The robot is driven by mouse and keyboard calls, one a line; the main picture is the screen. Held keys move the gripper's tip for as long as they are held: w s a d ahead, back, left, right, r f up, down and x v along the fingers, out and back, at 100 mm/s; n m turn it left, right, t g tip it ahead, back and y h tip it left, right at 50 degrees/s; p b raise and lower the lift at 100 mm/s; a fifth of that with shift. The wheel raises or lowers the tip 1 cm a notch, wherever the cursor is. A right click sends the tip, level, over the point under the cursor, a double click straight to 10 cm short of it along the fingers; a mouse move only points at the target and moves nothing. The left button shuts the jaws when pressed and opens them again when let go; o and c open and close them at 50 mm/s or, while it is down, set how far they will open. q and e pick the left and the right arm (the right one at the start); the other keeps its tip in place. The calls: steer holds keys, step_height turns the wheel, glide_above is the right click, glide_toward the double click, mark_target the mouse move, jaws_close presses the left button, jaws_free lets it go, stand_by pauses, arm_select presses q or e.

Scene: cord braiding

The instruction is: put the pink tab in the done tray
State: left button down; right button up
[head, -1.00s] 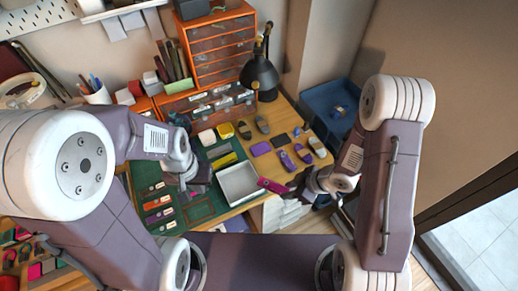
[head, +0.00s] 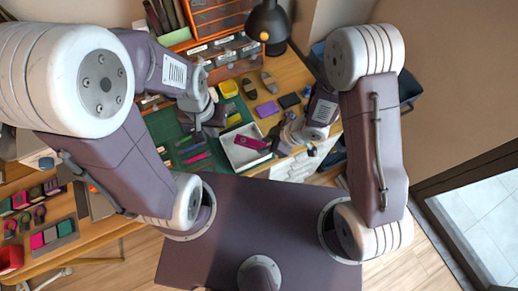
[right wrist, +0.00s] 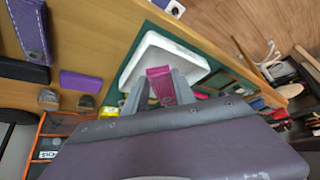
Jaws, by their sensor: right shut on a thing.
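The pink tab (head: 250,142) is a flat magenta strip over the white tray (head: 234,160) in the head view. My right gripper (head: 272,146) is shut on one end of it. In the right wrist view the pink tab (right wrist: 160,84) sits between the two fingers (right wrist: 160,95), with the white tray (right wrist: 150,45) behind it. I cannot tell whether the tab touches the tray floor. My left gripper (head: 208,128) hangs over the green mat, left of the tray; its fingers are too small to judge.
The green mat (head: 170,125) holds several coloured strips left of the tray. A purple block (head: 266,108), a black block (head: 289,100) and a yellow piece (head: 230,88) lie behind the tray. An orange drawer cabinet (head: 215,22) and a black lamp (head: 268,25) stand at the back.

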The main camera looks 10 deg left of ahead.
steer(key=shift+w+a+f, duration=0.15)
steer(key=shift+a+f, duration=0.2)
steer(key=shift+a, duration=0.25)
steer(key=shift+w+a+f, duration=0.1)
steer(key=shift+a+f, duration=0.25)
steer(key=shift+a, duration=0.2)
step_height(320, 180, down, 4)
steer(key=shift+r+b, duration=0.25)
steer(key=shift+b, duration=0.25)
steer(key=shift+f, duration=0.25)
steer(key=shift+f, duration=0.15)
steer(key=o, duration=0.9)
